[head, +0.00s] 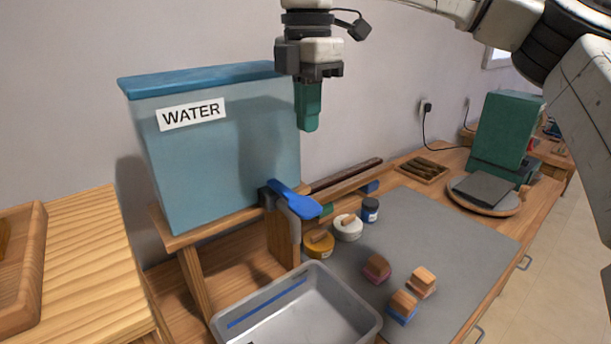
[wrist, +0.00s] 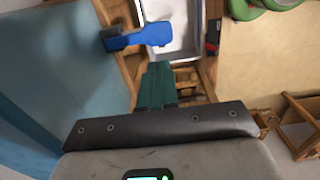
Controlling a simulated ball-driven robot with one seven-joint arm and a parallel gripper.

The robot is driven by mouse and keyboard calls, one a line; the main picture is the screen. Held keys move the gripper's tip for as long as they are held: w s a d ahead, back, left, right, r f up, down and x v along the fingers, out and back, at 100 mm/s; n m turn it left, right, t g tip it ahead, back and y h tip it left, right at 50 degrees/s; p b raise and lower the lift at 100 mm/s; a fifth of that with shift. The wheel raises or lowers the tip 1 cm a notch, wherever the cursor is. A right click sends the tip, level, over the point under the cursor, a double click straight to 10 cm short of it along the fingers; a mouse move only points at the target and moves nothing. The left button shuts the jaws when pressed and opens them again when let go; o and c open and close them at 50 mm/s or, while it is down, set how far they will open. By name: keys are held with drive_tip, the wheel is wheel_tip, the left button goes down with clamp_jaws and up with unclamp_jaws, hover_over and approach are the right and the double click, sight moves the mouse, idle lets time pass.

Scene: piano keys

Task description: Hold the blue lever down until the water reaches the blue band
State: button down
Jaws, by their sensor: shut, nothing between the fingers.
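The blue lever (head: 296,201) sticks out to the right from the lower front of the water tank (head: 225,135), which has a white WATER label. The lever also shows in the wrist view (wrist: 138,38). A grey tray (head: 350,312) stands below the lever, with a blue band (head: 266,304) on its inner wall. I see no water in the visible part of the tray. My gripper (head: 309,128) is shut and empty, pointing down, above the lever and apart from it. Its green fingers (wrist: 158,75) show together in the wrist view.
The tank rests on a wooden stand (head: 192,279). Small jars (head: 347,228) and stamp-like blocks (head: 402,306) are on the grey mat (head: 455,240) right of the tray. A green box (head: 505,130) stands at the far right. The air around my gripper is clear.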

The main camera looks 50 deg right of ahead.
sight(310, 208)
wheel_tip(310, 208, down, 14)
drive_tip(key=p, duration=0.3)
idle(0.5)
drive_tip(key=b, duration=0.2)
drive_tip(key=f+t+b, duration=0.1)
drive_tip(key=b, duration=0.1)
drive_tip(key=shift+s+f, duration=0.2)
drive_tip(key=shift+f, duration=0.1)
drive_tip(key=f+t+b, duration=0.1)
drive_tip(key=b, duration=0.2)
drive_tip(key=shift+s+h, duration=0.1)
drive_tip(key=shift+h, duration=0.2)
drive_tip(key=shift+s+a+b, duration=0.1)
drive_tip(key=shift+b, duration=0.55)
drive_tip(key=shift+a+f, duration=0.1)
idle(4.5)
